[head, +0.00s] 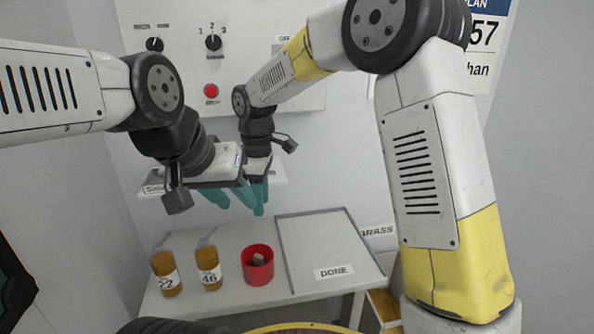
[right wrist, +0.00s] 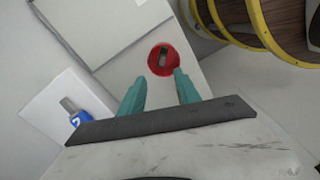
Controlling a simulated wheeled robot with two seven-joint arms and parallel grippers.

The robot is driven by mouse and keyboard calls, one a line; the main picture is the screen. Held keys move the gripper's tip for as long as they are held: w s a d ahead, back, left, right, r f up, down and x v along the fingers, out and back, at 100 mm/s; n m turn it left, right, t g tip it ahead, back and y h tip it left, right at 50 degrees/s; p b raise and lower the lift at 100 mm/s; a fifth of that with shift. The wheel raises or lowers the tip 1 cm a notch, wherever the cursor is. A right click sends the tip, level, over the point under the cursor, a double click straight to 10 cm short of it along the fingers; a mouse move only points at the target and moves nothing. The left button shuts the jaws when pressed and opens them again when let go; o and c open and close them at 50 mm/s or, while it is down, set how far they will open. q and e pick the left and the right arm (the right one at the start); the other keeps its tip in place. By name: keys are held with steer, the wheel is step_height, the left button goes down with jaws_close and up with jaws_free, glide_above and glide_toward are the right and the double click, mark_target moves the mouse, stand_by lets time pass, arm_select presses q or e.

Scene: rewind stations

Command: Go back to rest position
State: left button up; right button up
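My left gripper (head: 231,198) hangs in front of the wall panel in the head view. Its teal fingers are apart with nothing seen between them. My right gripper (head: 261,198) is just behind it, partly hidden by it. In the right wrist view the right gripper's teal fingers (right wrist: 158,90) are spread and empty. A red cup (head: 258,273) with a small grey piece inside stands on the table below the grippers. The red cup also shows beyond the right fingertips in the right wrist view (right wrist: 154,66), apart from them.
Two amber bottles, labelled 22 (head: 168,284) and 46 (head: 210,278), stand left of the cup. A bare tray marked DONE (head: 322,240) lies at right. A control panel with knobs and a red button (head: 211,91) is behind. A blue bottle (right wrist: 78,116) stands on a white surface.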

steer(key=s+d+r+m+t+y, duration=0.15)
steer(key=d+r+m, duration=0.25)
steer(key=d+r, duration=0.4)
steer(key=s+d+r+m+t, duration=0.2)
steer(key=s+d+m, duration=0.4)
steer(key=s+d, duration=0.2)
steer(key=s+d+r+m+t, duration=0.2)
steer(key=s+d+m, duration=0.5)
steer(key=d, duration=0.5)
steer(key=shift+s, duration=0.55)
steer(key=shift+a+t+y, duration=0.1)
steer(key=shift+t+y, duration=0.15)
